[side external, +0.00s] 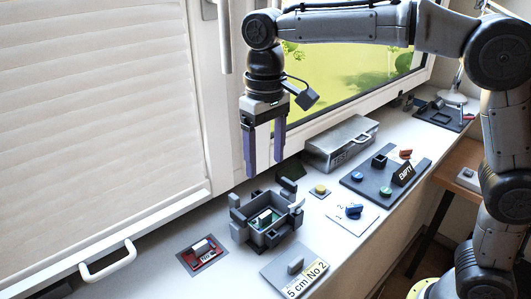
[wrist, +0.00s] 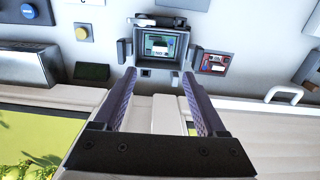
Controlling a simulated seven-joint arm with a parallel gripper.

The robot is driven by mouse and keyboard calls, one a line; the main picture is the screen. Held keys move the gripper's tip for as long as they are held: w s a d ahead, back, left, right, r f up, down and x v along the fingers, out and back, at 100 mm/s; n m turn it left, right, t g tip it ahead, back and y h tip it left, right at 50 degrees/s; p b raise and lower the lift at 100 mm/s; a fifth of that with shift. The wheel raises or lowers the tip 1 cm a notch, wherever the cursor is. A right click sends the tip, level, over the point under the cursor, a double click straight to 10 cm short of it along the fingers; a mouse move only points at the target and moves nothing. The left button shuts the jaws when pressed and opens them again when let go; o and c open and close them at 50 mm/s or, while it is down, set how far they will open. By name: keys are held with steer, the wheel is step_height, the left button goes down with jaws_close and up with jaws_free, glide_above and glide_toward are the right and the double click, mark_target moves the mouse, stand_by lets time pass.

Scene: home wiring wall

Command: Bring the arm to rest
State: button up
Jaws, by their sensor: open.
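My gripper (side external: 264,150) is open and empty, pointing down in the air above the white sill. Its two purple fingers also show in the wrist view (wrist: 167,100), spread apart with nothing between them. My arm reaches in from the right along the window in the side view. Below and slightly right of the fingertips is a dark open box (side external: 266,220) with a green board inside. The same box (wrist: 160,46) lies beyond the fingertips in the wrist view. The fingers appear clear of it.
A grey metal case (side external: 340,143) stands by the window. A dark panel with coloured buttons (side external: 376,186), a white plate with a blue knob (side external: 353,213), a red module (side external: 203,254) and a "5 cm No 2" plate (side external: 296,271) lie around. A white handle (side external: 108,261) juts out at left.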

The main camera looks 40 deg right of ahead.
steer(key=shift+r, duration=0.2)
steer(key=s+d+r+m+t, duration=0.25)
steer(key=s+d+r, duration=0.35)
steer(key=s+d, duration=0.5)
steer(key=s+d+f+n+t, duration=0.2)
steer(key=s+d+f+t, duration=0.1)
steer(key=s+f, duration=0.8)
steer(key=shift+d, duration=0.5)
